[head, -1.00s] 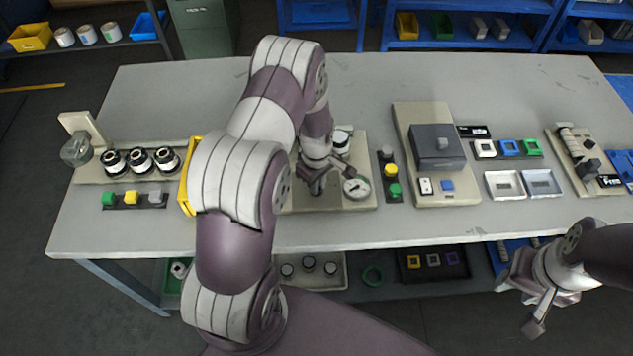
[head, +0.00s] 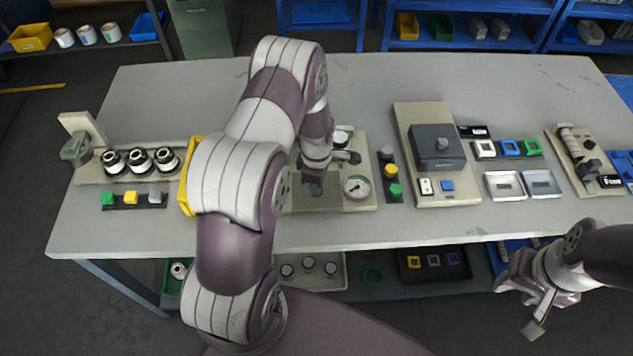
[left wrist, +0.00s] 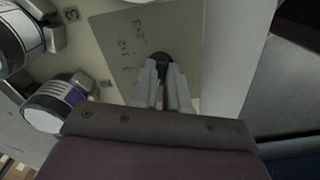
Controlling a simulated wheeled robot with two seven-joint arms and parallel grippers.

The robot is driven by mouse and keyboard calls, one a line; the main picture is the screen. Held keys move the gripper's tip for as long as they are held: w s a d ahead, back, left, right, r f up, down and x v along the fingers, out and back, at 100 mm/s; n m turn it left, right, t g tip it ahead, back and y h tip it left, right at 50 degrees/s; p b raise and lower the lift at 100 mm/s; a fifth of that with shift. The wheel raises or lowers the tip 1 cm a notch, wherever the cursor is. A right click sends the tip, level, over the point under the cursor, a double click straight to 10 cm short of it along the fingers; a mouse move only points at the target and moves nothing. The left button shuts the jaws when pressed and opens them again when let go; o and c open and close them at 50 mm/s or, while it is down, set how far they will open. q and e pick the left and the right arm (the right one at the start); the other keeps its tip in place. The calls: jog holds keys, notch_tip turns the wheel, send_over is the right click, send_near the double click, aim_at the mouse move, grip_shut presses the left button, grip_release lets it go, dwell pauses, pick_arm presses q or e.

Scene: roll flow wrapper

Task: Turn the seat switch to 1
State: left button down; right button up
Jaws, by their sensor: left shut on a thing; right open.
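The seat switch (left wrist: 160,57) shows in the left wrist view as a dark round knob on a beige plate (left wrist: 120,15) with handwritten marks. My left gripper (left wrist: 163,70) is shut on this knob, its two pale fingers on either side of it. The fingers hide most of the knob, so I cannot tell which position it points to. In the head view my left gripper (head: 314,188) points down at the panel (head: 335,203). My right gripper (head: 536,322) is open and empty, in front of the table's right edge.
Two white-and-dark cylinders stand beside number tags 2 (left wrist: 105,84) and 3 (left wrist: 72,14). A round gauge (head: 356,187) sits right of my left gripper. A yellow bin (head: 188,178) stands left of the panel, and a button strip (head: 389,172) to its right.

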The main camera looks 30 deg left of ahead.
pick_arm(q)
jog(key=shift+w+r, duration=0.1)
jog(key=shift+w, duration=0.05)
jog(key=c, duration=1.1)
grip_release()
jog(key=shift+c, duration=0.2)
notch_tip(320, 180, up, 13)
jog(key=b, duration=0.1)
jog(key=shift+f, duration=0.2)
